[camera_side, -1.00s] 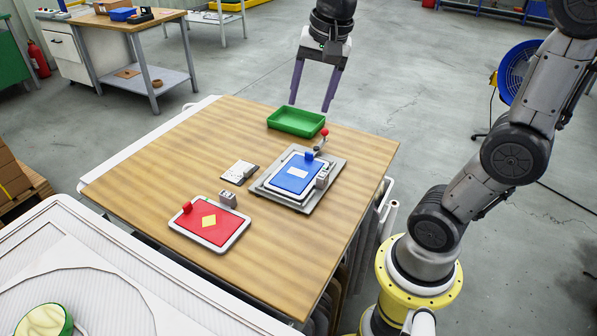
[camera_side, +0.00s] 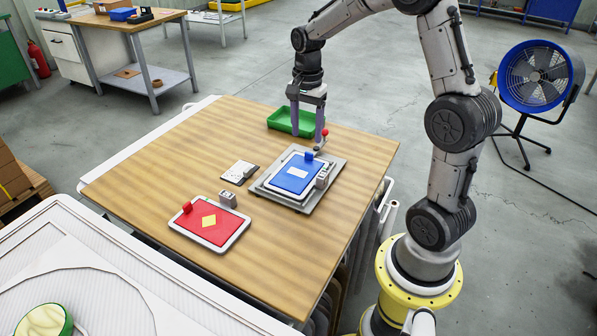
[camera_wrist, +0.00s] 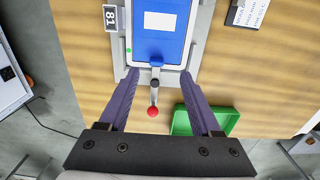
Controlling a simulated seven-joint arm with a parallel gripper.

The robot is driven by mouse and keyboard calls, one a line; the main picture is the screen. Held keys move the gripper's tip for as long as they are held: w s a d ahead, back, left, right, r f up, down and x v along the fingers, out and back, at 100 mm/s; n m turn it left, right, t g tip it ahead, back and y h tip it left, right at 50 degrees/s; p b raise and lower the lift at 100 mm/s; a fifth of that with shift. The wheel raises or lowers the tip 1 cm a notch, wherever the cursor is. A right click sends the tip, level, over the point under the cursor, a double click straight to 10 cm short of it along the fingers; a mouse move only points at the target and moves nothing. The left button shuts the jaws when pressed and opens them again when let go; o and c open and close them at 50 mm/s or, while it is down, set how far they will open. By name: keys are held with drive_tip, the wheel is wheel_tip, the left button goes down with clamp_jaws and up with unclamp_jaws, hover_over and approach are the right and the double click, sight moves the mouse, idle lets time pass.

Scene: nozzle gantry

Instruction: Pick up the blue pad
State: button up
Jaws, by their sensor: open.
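The blue pad (camera_side: 295,175) lies in a white frame on a grey metal base (camera_side: 309,207) on the table. It has a white label and a small blue knob (camera_side: 309,155) at its far edge. A lever with a red ball (camera_side: 325,132) stands at the base's far side. My gripper (camera_side: 307,134) is open and empty above the table near the lever, on the far side of the pad. In the wrist view the fingers (camera_wrist: 165,88) point towards the pad (camera_wrist: 162,32), with the red-ball lever (camera_wrist: 153,110) between them.
A green tray (camera_side: 283,123) sits just behind my gripper, partly hidden by it. A red pad (camera_side: 222,236) with a yellow diamond lies in a white frame at the front left. A white card (camera_side: 238,172) lies left of the blue pad. The table's left side is clear.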

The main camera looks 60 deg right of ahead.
sight(308, 153)
drive_tip(key=shift+s+f, duration=0.15)
drive_tip(key=shift+f, duration=1.4)
drive_tip(key=shift+s+f, duration=0.1)
drive_tip(key=shift+f, duration=1.45)
drive_tip(key=shift+r, duration=0.1)
clamp_jaws()
